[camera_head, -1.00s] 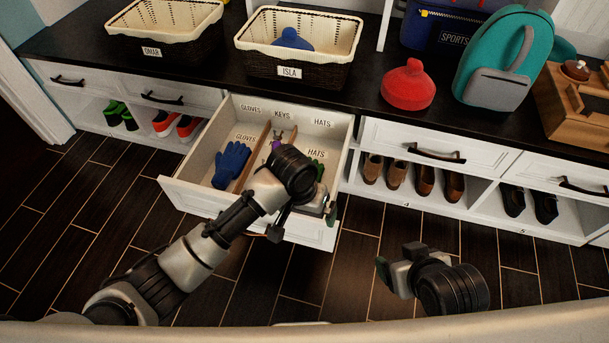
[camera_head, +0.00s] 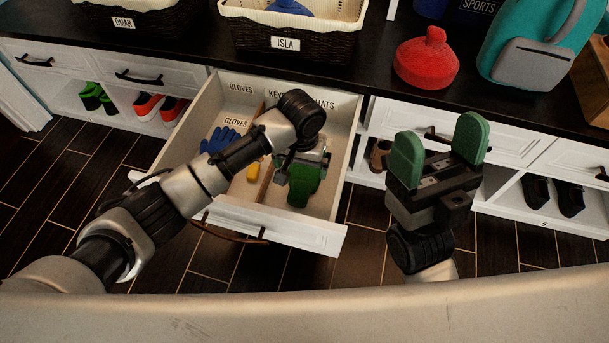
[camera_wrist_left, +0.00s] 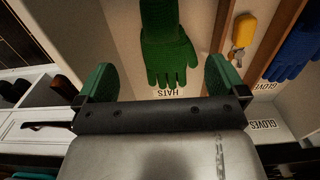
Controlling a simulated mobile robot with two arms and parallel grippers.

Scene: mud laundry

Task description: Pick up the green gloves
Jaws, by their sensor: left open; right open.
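The green gloves (camera_head: 303,188) lie in the right-hand compartment of the open drawer (camera_head: 325,231), the one marked HATS. My left gripper (camera_head: 301,160) is over that compartment, partly hidden by its own wrist in the head view. In the left wrist view, the green gloves (camera_wrist_left: 168,48) show between the two open green fingers of my left gripper (camera_wrist_left: 160,77), with the knitted fingers towards the palm. I cannot tell whether they touch. My right gripper (camera_head: 438,152) is open and empty, its fingers pointing up, right of the drawer.
Blue gloves (camera_head: 218,141) lie in the left compartment. Keys with a yellow tag (camera_head: 253,172) lie in the middle one, between wooden dividers. Baskets, a red hat (camera_head: 426,60) and a teal backpack (camera_head: 535,45) stand on the dark counter above. Shoes sit in cubbies on both sides.

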